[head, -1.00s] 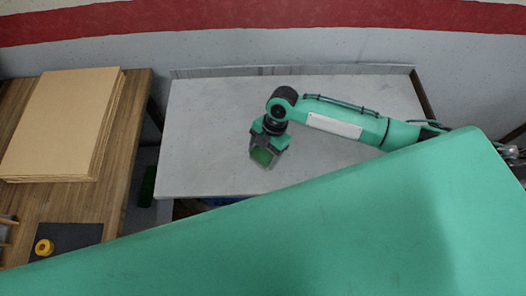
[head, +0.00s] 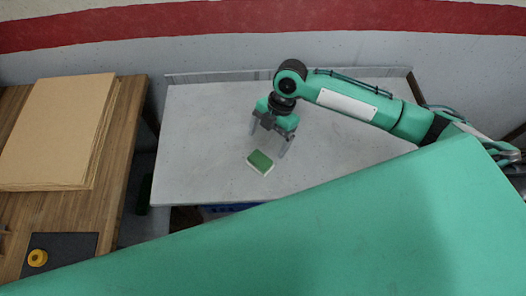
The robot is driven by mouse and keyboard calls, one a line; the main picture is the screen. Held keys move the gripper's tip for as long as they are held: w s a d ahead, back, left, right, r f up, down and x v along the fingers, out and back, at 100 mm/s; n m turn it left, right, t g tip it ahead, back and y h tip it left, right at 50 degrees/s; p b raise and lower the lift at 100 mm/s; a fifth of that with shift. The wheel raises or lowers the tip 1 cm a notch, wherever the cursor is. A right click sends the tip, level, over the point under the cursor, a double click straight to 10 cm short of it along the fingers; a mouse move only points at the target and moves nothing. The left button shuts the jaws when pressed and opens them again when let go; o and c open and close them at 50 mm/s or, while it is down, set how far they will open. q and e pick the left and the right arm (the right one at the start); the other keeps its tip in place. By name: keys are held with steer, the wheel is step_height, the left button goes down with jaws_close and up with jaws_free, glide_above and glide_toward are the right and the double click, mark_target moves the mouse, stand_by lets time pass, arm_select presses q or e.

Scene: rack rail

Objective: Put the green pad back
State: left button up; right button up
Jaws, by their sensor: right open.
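The green pad (head: 260,162) lies on the pale grey table (head: 200,130), near its front edge; it has a green top and a whitish side. My right gripper (head: 269,147) is above and just behind the pad, with its fingers spread apart and nothing between them. The pad is clear of the fingers. My left gripper is not in the head view.
A wooden bench (head: 124,180) at left holds a stack of brown boards (head: 58,130) and a dark mat (head: 75,247) with a yellow round thing (head: 38,258). A gap separates bench and table. A blue crate (head: 225,207) shows partly under the table. The table's left part is bare.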

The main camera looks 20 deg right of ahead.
steer(key=v, duration=0.3)
steer(key=shift+d+r, duration=0.15)
steer(key=shift+r, duration=0.2)
